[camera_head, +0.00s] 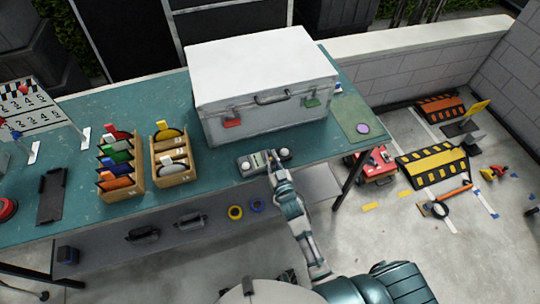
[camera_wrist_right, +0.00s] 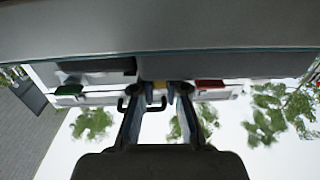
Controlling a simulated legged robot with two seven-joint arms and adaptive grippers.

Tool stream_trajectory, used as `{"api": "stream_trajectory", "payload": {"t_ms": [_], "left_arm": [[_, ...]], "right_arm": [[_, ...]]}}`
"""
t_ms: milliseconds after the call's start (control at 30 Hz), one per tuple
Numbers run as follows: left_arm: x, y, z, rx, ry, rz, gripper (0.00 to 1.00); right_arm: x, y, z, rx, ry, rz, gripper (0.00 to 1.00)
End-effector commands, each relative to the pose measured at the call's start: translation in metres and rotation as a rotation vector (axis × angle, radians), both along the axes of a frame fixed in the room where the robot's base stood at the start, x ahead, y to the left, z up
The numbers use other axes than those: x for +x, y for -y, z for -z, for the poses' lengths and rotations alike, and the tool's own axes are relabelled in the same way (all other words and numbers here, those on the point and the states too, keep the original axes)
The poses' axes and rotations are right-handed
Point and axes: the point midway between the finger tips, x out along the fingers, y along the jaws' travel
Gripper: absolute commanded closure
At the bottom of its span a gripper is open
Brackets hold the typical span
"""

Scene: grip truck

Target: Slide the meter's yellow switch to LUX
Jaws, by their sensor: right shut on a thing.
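The meter (camera_head: 250,164) is a small grey device lying near the front edge of the teal table, in front of the white case. My right gripper (camera_head: 271,158) reaches over it from the front and covers part of its face. In the right wrist view my right gripper (camera_wrist_right: 160,92) has its two fingers close around a small yellow piece (camera_wrist_right: 157,98), which looks like the switch. The fingers are shut on it. The LUX marking and the switch's exact position cannot be read. My left gripper is out of view.
A white case (camera_head: 262,62) with red and green latches stands just behind the meter. Wooden racks (camera_head: 123,190) with coloured pieces stand to the left. A green mat (camera_head: 352,115) lies at the right table end. A shelf (camera_head: 195,232) is below.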

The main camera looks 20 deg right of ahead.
Motion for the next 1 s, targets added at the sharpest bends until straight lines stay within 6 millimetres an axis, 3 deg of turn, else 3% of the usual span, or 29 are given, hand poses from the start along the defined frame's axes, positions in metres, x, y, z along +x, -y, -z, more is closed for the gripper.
{"api": "stream_trajectory", "payload": {"t_ms": [100, 133, 233, 633, 1000], "left_arm": [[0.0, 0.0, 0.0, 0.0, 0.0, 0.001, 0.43], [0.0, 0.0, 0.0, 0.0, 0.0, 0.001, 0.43], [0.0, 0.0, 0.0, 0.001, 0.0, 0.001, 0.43], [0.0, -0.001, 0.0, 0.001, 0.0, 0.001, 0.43], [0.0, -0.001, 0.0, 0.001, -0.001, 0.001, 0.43]], "right_arm": [[0.0, 0.0, 0.001, 0.0, -0.001, 0.0, 1.0], [0.0, 0.0, 0.001, 0.0, -0.001, 0.0, 0.85], [0.0, 0.0, 0.001, 0.0, -0.001, 0.0, 0.6], [-0.008, 0.0, 0.0, 0.0, 0.0, 0.0, 0.6], [-0.084, 0.005, 0.002, 0.0, -0.004, 0.0, 0.6]]}}
